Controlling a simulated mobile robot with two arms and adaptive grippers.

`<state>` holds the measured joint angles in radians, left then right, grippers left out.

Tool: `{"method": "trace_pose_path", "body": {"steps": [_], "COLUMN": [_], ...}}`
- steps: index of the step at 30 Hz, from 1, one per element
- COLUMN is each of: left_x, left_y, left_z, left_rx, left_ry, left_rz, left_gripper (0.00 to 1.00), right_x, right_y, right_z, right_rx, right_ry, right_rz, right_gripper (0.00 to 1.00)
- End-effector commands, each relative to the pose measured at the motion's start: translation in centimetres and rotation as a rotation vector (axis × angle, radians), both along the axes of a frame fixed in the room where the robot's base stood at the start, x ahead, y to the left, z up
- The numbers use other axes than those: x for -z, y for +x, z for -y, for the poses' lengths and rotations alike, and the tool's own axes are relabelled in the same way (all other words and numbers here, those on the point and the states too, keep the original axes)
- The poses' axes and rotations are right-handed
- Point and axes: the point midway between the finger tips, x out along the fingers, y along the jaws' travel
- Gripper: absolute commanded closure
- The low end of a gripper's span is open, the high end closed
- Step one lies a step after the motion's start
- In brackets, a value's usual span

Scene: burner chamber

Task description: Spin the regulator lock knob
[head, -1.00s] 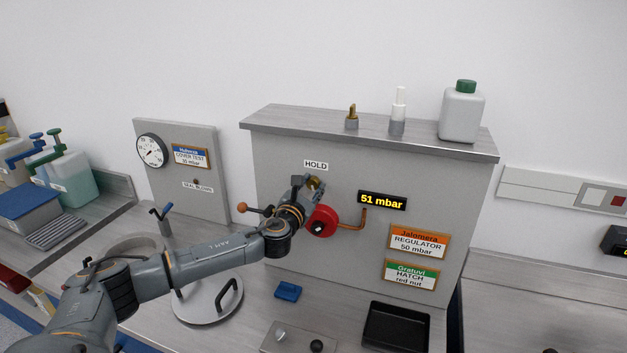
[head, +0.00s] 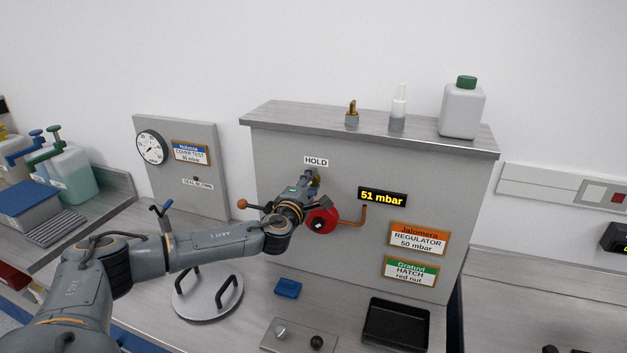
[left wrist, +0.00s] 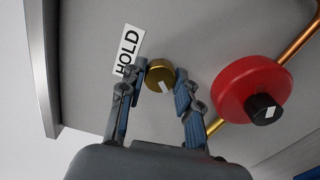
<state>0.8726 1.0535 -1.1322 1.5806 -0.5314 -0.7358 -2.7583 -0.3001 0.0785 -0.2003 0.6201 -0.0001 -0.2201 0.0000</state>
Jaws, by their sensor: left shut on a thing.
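A round brass knob (left wrist: 158,72), taken here as the regulator lock knob, sits on the grey panel just beside the HOLD label (left wrist: 127,51). A white mark shows on its lower right. My left gripper (left wrist: 160,82) has one finger on each side of the knob and is shut on it. In the head view my left gripper (head: 313,182) reaches the panel below the HOLD label (head: 316,161) and mostly hides the knob. A red wheel with a black hub (head: 321,220) is close beside the gripper. The display (head: 382,198) reads 51 mbar. My right gripper is not in view.
A copper pipe (head: 354,222) runs from behind the red wheel. An orange-tipped lever (head: 242,204) sticks out left of the gripper. Below are a lid with two handles (head: 207,301), a blue block (head: 288,288) and a black tray (head: 397,326). Bottles stand on the top shelf.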

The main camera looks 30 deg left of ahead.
Motion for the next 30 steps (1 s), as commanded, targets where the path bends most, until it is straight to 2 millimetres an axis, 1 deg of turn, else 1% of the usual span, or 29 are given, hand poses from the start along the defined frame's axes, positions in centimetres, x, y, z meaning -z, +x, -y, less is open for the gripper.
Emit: {"method": "trace_pose_path", "body": {"steps": [1,4,14,18,30], "left_x": [-0.01,0.01,0.04,-0.18,-0.28], "left_y": [0.01,0.0,-0.01,0.05,0.08], "left_z": [-0.01,-0.01,-0.01,0.01,0.02], "left_rx": [0.0,0.0,0.0,0.0,0.0], "left_ry": [0.056,0.125,0.15,0.277,0.475], "left_rz": [-0.014,-0.03,-0.037,-0.064,-0.11], "left_gripper": [1.0,1.0,1.0,1.0,1.0], "right_x": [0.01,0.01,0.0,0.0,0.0], "right_y": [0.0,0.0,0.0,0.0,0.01], "right_z": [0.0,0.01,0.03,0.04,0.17], "right_rx": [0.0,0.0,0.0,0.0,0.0], "right_ry": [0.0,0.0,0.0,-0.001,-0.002], "right_rz": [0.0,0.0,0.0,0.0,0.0], "right_gripper": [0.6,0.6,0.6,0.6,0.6]}}
